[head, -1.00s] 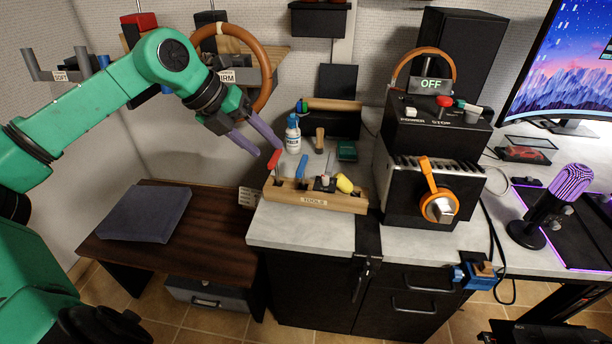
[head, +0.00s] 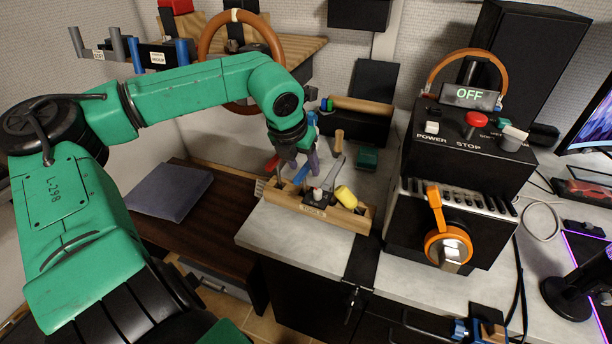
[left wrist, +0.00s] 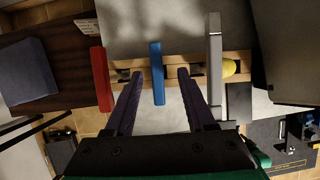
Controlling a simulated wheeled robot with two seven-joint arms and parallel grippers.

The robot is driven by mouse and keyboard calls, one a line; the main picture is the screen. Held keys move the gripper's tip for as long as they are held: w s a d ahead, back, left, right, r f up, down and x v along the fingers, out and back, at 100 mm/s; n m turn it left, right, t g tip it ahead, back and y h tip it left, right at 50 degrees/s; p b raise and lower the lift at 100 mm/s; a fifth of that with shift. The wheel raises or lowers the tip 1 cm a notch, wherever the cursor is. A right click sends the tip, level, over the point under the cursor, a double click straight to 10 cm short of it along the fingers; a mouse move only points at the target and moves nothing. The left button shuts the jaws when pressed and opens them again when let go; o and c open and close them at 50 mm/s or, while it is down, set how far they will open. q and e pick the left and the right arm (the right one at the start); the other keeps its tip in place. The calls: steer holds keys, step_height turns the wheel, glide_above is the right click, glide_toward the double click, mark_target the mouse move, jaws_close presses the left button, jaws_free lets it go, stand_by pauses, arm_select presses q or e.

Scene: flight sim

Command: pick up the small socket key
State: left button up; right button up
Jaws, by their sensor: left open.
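A wooden tool block labelled TOOLS (head: 358,222) stands on the grey worktop and holds several upright tools. A red-handled tool (left wrist: 100,79), a blue-handled tool (left wrist: 157,62) and a grey metal tool (left wrist: 214,60) show from above in the left wrist view. I cannot tell for sure which is the small socket key. My left gripper (head: 303,163) is open over the block. In the left wrist view its purple fingers (left wrist: 158,74) stand on either side of the blue tool, with gaps on both sides. The right gripper is not in view.
A yellow-handled tool (head: 346,197) sits at the block's right. A black control box (head: 466,150) stands further right. A wooden-handled tool (head: 338,141) and a dark green box (head: 367,158) lie behind. A lower brown table (head: 209,226) is at left.

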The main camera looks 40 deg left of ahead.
mark_target(301, 171)
arm_select(q)
steer(key=f, duration=0.3)
steer(key=shift+w+a, duration=0.15)
steer(key=shift+a, duration=0.15)
steer(key=shift+w+f, duration=0.3)
steer(key=shift+f, duration=0.1)
jaws_close()
steer(key=shift+r, duration=0.1)
stand_by(0.6)
